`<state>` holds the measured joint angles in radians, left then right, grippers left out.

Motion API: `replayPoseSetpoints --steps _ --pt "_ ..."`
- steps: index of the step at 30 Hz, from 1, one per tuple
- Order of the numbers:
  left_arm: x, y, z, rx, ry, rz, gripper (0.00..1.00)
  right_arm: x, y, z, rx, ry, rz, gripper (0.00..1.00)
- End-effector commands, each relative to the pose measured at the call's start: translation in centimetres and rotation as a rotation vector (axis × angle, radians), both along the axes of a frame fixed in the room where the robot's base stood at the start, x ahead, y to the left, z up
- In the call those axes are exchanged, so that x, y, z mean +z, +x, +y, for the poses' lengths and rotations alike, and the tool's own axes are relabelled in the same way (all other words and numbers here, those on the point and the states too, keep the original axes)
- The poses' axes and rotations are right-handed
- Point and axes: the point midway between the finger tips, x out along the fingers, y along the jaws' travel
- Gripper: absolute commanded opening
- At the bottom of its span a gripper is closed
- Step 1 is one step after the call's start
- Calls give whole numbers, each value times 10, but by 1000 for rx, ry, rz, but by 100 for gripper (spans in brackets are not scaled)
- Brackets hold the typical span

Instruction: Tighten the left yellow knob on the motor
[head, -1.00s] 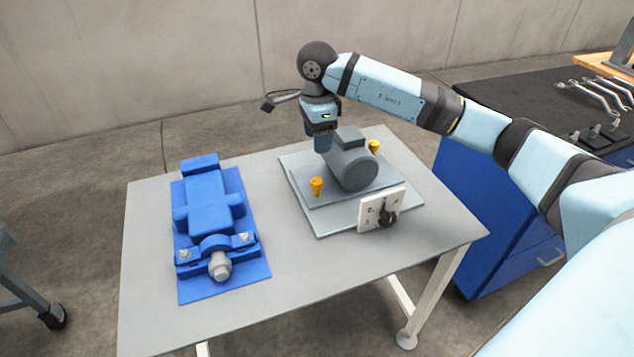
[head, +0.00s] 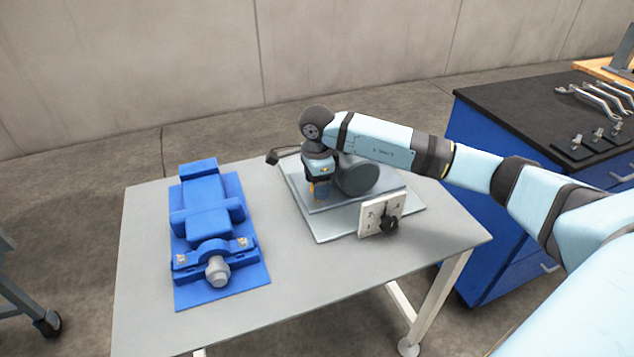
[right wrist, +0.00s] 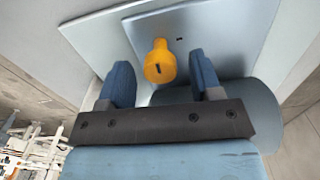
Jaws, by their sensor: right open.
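The grey motor (head: 358,178) sits on a plate on the table, partly covered by my right arm. In the head view, my right gripper (head: 319,192) points down at the motor's left side and mostly hides the left yellow knob (head: 311,186). The right wrist view shows this knob (right wrist: 160,60) between the two open blue fingers, with visible gaps on both sides. How deep it lies between them is hard to tell. The motor's other yellow knob is hidden in the head view. My left gripper is out of view.
A white panel with a black knob (head: 381,215) stands at the plate's front right. A blue machine (head: 208,225) lies on the left of the grey table (head: 145,270). A blue cabinet (head: 520,115) with wrenches on top stands right. The table's front is clear.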

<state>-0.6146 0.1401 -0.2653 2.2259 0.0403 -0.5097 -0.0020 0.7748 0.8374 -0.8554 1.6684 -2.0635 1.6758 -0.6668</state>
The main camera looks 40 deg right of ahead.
Motion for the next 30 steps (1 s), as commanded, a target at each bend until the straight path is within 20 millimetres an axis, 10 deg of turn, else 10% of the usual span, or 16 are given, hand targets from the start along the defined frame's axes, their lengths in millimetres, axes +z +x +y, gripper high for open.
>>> replayPoseSetpoints --steps 8,30 --pt "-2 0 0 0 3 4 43 0 0 0 0 0 0 9" --pt "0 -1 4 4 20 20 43 3 0 0 -326 0 0 9"
